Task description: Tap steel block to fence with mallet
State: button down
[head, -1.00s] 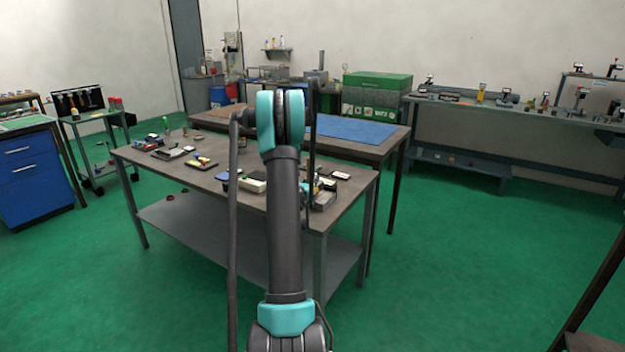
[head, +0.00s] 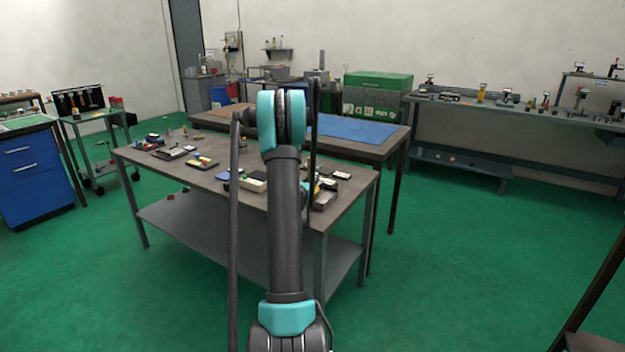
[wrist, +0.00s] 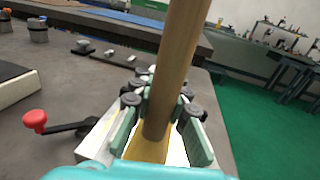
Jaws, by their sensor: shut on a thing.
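In the wrist view, my gripper (wrist: 160,103) is shut on a round wooden handle (wrist: 182,45), which I take to be the mallet's. The handle rises tilted to the right and leaves the top of the picture. No mallet head can be made out. A pale, white-edged thing (wrist: 98,143) lies below the fingers, partly covered by them. I cannot make out the steel block or the fence for certain. In the head view my arm hides the gripper and much of the workbench's right part.
A red-knobbed lever (wrist: 35,121) lies left of the fingers. The grey workbench (head: 290,215) carries several small tools and trays. A second bench with a blue mat (head: 352,128) stands behind it. Green floor (head: 470,260) is open to the right.

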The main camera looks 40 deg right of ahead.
jog(key=shift+s+a, duration=0.25)
jog(key=shift+a, duration=0.3)
notch_tip(320, 180, up, 7)
jog(key=s+a, duration=0.1)
jog(key=a, duration=0.1)
jog(key=shift+a, duration=0.4)
dwell(0.5)
jog(key=w+a+f+n+t+y, duration=0.1)
jog(key=w+a+y, duration=0.4)
jog(key=a, duration=1)
jog(key=w+a+f+n+t+y, duration=0.1)
jog(key=w+a+n+t+y, duration=0.3)
jog(key=a, duration=1.1)
jog(key=w+a+f+n+t+y, duration=0.1)
jog(key=w+a+n+t+y, duration=0.2)
jog(key=a, duration=1.2)
jog(key=w+n+y, duration=0.3)
jog(key=shift+w+f, duration=0.15)
jog(key=shift+f, duration=0.2)
jog(key=shift+d, duration=0.2)
